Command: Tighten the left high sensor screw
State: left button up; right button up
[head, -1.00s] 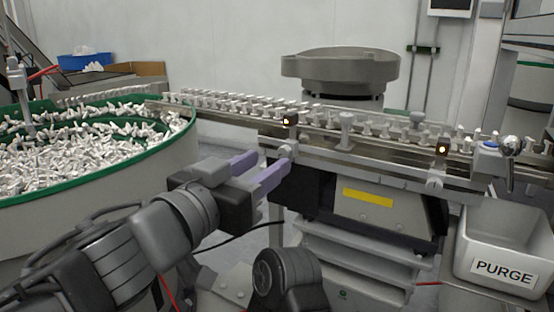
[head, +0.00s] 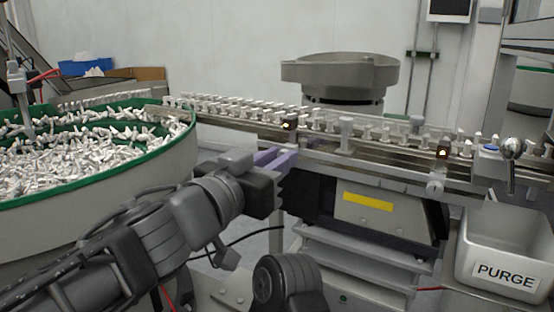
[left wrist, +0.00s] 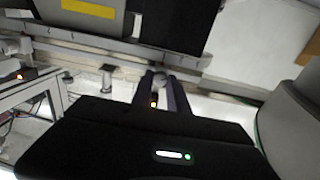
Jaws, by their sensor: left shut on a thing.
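The left sensor (head: 289,125), a small dark block with an orange light, stands on the rail of the conveyor (head: 385,165). My left gripper (head: 288,156) is at the rail just below it, its purple fingers shut on the left high sensor screw. In the head view the fingers hide this screw. My right gripper is not in view.
A second sensor (head: 442,150) with its own pale screw (head: 435,184) is farther right on the rail. Rows of white caps line the conveyor. A large green-rimmed bowl (head: 150,165) of caps is at left, a PURGE bin (head: 505,240) at lower right.

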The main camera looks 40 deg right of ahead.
pick_arm(q)
grip_shut()
jog(key=shift+m, duration=0.4)
jog(key=m, duration=1.6)
jog(key=m+b, duration=0.1)
jog(key=m, duration=0.7)
jog(key=shift+f, duration=0.25)
dwell(0.4)
jog(key=o, duration=0.7)
grip_release()
